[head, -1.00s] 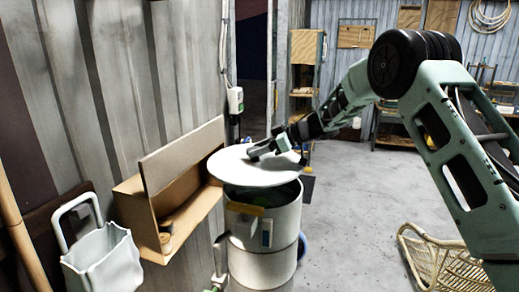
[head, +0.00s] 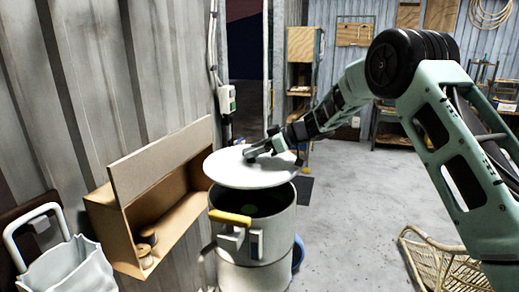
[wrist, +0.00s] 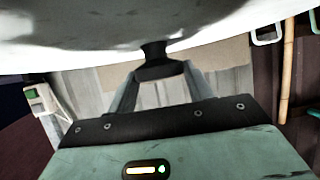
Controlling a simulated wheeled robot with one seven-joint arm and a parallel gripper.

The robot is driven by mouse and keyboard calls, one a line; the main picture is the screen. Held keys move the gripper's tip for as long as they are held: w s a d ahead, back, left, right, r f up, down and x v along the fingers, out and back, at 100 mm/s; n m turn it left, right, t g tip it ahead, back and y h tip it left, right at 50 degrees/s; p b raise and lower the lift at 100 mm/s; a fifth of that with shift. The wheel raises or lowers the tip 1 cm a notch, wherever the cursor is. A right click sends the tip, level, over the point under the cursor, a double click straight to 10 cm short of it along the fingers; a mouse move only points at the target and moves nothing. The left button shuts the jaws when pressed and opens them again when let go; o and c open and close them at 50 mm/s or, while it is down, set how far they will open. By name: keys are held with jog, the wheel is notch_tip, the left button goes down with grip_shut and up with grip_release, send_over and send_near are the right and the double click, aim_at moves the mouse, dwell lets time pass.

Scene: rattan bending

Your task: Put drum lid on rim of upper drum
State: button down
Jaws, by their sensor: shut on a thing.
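The drum lid (head: 245,172) is a white disc. It hangs tilted a little above the open upper drum (head: 255,250), nearer its back and left side. My gripper (head: 262,149) is at the lid's top and shut on its knob. In the wrist view the lid (wrist: 120,25) fills the top, and my gripper (wrist: 160,75) is closed around the dark knob. The drum is light grey with a yellow handle (head: 230,218) on its front left. Its dark inside shows below the lid, with something green in it. The drum's back rim is hidden by the lid.
A cardboard box (head: 160,205) with small rolls inside stands left of the drum by the metal wall. A white bin (head: 60,270) is at lower left. A rattan chair frame (head: 440,270) lies at lower right.

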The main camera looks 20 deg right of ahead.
aim_at(263, 162)
notch_tip(263, 162, down, 6)
jog(key=b, duration=0.5)
jog(key=shift+r, duration=0.25)
notch_tip(263, 162, down, 3)
jog(key=shift+r, duration=0.1)
jog(key=c, duration=0.5)
grip_release()
